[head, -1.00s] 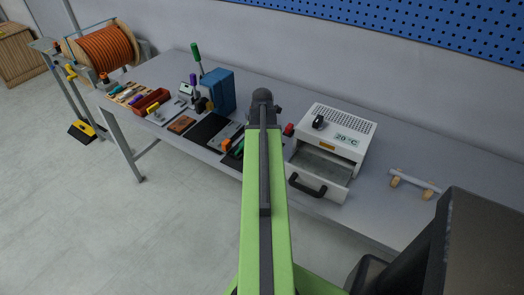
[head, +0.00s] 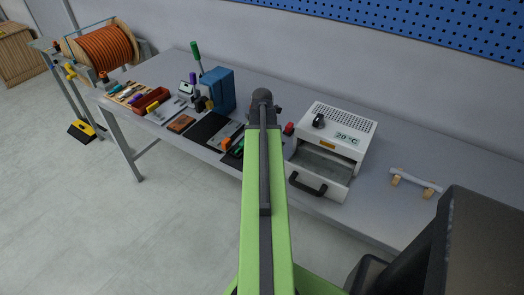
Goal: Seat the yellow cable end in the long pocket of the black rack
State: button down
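My green arm (head: 265,200) reaches away from me over the bench, and its dark joint (head: 262,97) is at the far end. My gripper is not visible; the arm probably covers it.
A white oven (head: 340,128) reading 20 °C stands right of my arm, its front drawer (head: 325,182) pulled out. A blue box (head: 218,90), a red tray (head: 151,99) and a black mat (head: 207,131) lie to the left. A white bar (head: 414,180) rests on blocks at right.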

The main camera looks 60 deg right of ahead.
jog(key=shift+f+b, duration=0.35)
jog(key=c, duration=1.2)
grip_release()
jog(key=shift+o, duration=0.2)
jog(key=shift+r, duration=0.1)
notch_tip(320, 180, up, 17)
jog(key=p, duration=1.7)
jog(key=shift+r+p, duration=0.2)
jog(key=shift+p, duration=0.1)
